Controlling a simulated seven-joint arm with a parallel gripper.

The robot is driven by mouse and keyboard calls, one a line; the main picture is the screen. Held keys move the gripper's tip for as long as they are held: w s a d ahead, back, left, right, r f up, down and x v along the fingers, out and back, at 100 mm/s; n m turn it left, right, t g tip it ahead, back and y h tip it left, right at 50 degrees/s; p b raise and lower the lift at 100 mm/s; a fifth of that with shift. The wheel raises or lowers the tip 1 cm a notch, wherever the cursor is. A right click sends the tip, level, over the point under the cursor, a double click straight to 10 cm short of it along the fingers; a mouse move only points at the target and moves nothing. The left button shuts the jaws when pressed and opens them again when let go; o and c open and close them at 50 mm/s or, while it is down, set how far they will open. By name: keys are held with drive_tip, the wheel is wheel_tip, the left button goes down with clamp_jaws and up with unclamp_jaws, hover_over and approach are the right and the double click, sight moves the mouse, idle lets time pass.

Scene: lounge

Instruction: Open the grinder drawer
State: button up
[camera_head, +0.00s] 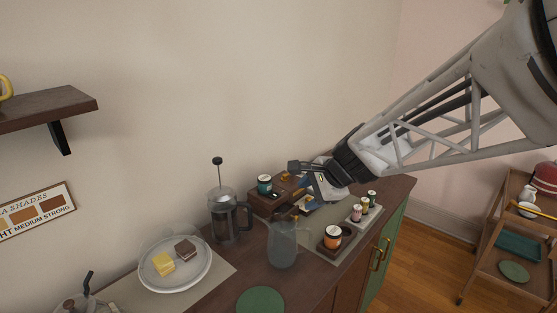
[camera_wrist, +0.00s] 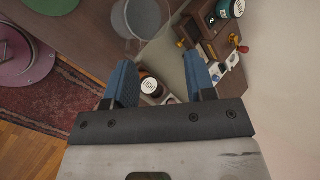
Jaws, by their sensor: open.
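A brown wooden box (camera_head: 262,203) with a teal-labelled jar (camera_head: 264,184) on top stands against the wall, left of my gripper. In the wrist view the box (camera_wrist: 207,28) is at the upper right, with small brass and red knobs (camera_wrist: 236,43) near it. I cannot tell which knob belongs to the grinder drawer, or whether that drawer is open. My gripper (camera_head: 312,187) is over the right part of the counter, partly in front of the box's right side. In the wrist view its blue fingers (camera_wrist: 160,70) are spread apart, with nothing held between them.
A glass pitcher (camera_head: 283,245) and a French press (camera_head: 225,215) stand left of my gripper. An orange-labelled jar (camera_head: 333,237) and several small jars (camera_head: 357,212) stand on the right. A plate (camera_head: 175,280) with food is at the front left. The wall is close behind.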

drive_tip(key=shift+s+r+n, duration=0.3)
drive_tip(key=shift+s, duration=0.15)
drive_tip(key=m+t, duration=0.2)
drive_tip(key=m, duration=1.2)
approach(298, 218)
drive_tip(key=shift+w+a+f+y, duration=0.2)
drive_tip(key=shift+w+f+y, duration=0.1)
drive_tip(key=shift+w+f, duration=0.25)
drive_tip(key=shift+x, duration=3.8)
drive_tip(key=shift+s+f, duration=0.1)
drive_tip(key=shift+s, duration=0.05)
clamp_jaws()
